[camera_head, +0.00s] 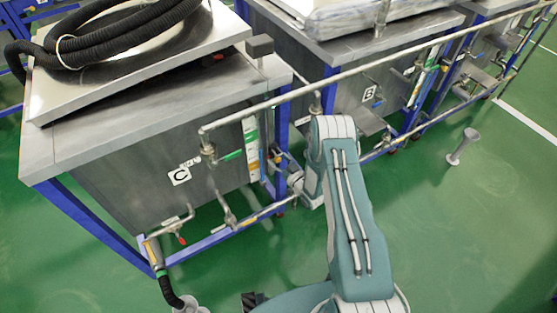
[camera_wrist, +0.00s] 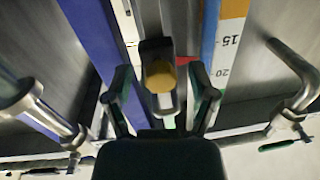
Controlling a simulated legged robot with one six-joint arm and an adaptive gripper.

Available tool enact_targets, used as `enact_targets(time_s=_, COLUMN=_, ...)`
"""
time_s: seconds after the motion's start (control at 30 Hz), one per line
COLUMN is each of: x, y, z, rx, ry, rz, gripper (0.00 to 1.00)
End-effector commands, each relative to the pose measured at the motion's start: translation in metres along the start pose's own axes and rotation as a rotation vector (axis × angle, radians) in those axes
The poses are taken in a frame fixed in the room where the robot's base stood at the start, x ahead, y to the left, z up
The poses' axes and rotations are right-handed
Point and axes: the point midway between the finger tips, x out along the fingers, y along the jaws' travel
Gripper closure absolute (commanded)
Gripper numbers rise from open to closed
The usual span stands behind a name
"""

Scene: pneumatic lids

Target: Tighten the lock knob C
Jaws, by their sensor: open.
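The tank marked C (camera_head: 125,190) stands at the left in the head view, with its C label on the front face. In the wrist view a round yellow knob (camera_wrist: 160,75), likely lock knob C, sits on a grey metal fitting under a dark bracket. My gripper (camera_wrist: 160,88) is open, with one dark finger on each side of the knob and its fitting. Gaps show between the fingers and the knob; I cannot tell its depth relative to the fingertips. In the head view my gripper and this knob are not clearly visible by the tank's right side.
A blue post (camera_wrist: 92,35) stands left of the knob and a numbered scale strip (camera_wrist: 230,35) right of it. Pipes with valves (camera_head: 210,150) run along the tank fronts. Tank B (camera_head: 350,105) stands behind.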

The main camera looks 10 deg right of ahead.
Motion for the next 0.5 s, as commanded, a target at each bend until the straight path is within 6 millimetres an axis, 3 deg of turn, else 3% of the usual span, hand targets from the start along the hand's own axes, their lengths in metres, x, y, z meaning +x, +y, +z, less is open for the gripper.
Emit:
enact_targets(time_s=0.23, x=0.0014, y=0.0000, z=0.0001, rx=0.001, ry=-0.001, rz=0.000, gripper=0.27)
enact_targets(time_s=0.27, x=0.0014, y=0.0000, z=0.0001, rx=0.001, ry=0.000, rz=0.000, gripper=0.31)
enact_targets(time_s=0.4, x=0.0013, y=0.0001, z=0.0000, rx=0.001, ry=0.000, rz=0.000, gripper=0.94)
enact_targets(time_s=0.43, x=0.0013, y=0.0001, z=0.0000, rx=0.001, ry=0.000, rz=0.000, gripper=1.00)
enact_targets(time_s=0.5, x=0.0015, y=0.0001, z=0.0000, rx=0.000, ry=0.000, rz=0.000, gripper=1.00)
